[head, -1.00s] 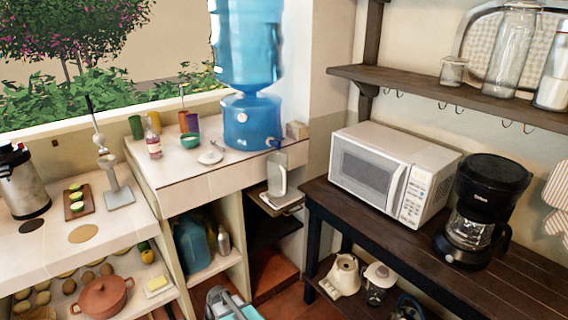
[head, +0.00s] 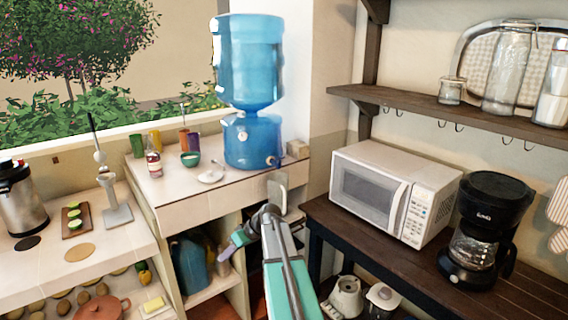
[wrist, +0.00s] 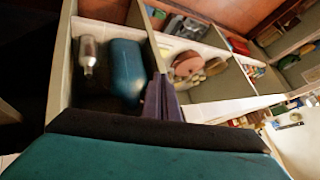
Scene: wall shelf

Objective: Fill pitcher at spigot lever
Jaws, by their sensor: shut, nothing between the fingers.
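The blue water dispenser (head: 252,142) stands on the tiled counter with a large water bottle on top. Its small spigot (head: 271,161) is on the front right side, too small to make out the lever. The pale pitcher (head: 280,187) is below the spigot, beside the counter's right end. My arm hides its lower part and the support under it. My gripper (head: 234,245) is lower and to the left of the pitcher, in front of the open cabinet, apart from it. In the wrist view its purple fingers (wrist: 160,100) are together and empty.
A blue jug (head: 189,266) stands in the cabinet below the counter; it also shows in the wrist view (wrist: 126,70) beside a grey bottle (wrist: 88,54). A microwave (head: 390,195) and coffee maker (head: 485,230) stand on the dark table at right.

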